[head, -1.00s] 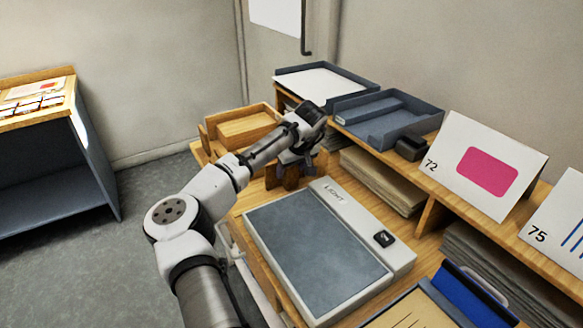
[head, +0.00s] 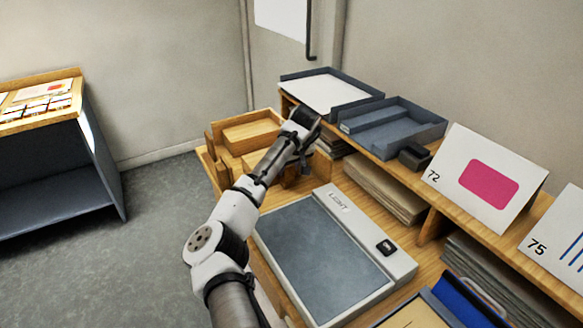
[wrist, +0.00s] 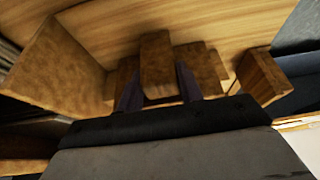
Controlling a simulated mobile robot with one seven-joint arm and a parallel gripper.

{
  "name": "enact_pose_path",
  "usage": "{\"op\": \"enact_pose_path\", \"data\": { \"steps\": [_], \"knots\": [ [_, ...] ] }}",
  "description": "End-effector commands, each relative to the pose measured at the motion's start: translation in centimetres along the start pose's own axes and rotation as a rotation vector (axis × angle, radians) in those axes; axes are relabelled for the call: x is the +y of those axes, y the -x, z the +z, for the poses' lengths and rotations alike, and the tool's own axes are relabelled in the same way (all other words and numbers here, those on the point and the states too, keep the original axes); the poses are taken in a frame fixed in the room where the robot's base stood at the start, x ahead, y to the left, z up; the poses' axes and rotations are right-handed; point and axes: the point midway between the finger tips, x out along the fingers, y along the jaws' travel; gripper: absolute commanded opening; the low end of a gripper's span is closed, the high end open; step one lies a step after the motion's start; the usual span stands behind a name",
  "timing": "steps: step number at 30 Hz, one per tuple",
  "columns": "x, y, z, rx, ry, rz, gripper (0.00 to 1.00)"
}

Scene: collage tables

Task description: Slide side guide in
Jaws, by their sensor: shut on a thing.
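A light wooden tray (head: 213,160) with raised sides stands at the far left end of the worktable, with a wooden block inside it. My gripper (wrist: 158,88) points down at the tray's near right side. In the wrist view its two dark fingers stand on either side of a brown wooden piece (wrist: 157,62), apparently the side guide, and are shut on it. A larger wooden wall (wrist: 62,68) rises to the left of it and a wooden post (wrist: 262,76) to the right. In the head view my wrist hides most of the held piece.
A light box (head: 320,255) lies just in front of the tray. A shelf behind carries grey trays (head: 395,130), a small black box (head: 414,156) and a card marked 72 (head: 485,175). Paper stacks (head: 380,190) sit below the shelf.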

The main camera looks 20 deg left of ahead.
Motion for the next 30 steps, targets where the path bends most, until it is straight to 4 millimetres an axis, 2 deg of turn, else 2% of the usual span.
{"op": "enact_pose_path", "data": {
  "steps": [1,7,16,17,21,22,30],
  "knots": [
    [1.1,1.3,-0.6,0.012,-0.007,0.029,0.0],
    [0.4,0.2,-0.9,0.003,-0.006,0.009,0.0],
    [0.2,-0.1,-0.9,0.001,-0.004,0.005,0.0],
    [0.2,-0.1,-0.9,0.001,-0.004,0.005,0.37],
    [0.0,-0.3,-0.9,-0.002,-0.002,0.002,0.56],
    [0.0,-0.3,-0.9,-0.003,-0.001,0.001,0.58],
    [-0.4,-0.7,-0.8,-0.009,0.003,-0.006,0.58]
  ]
}}
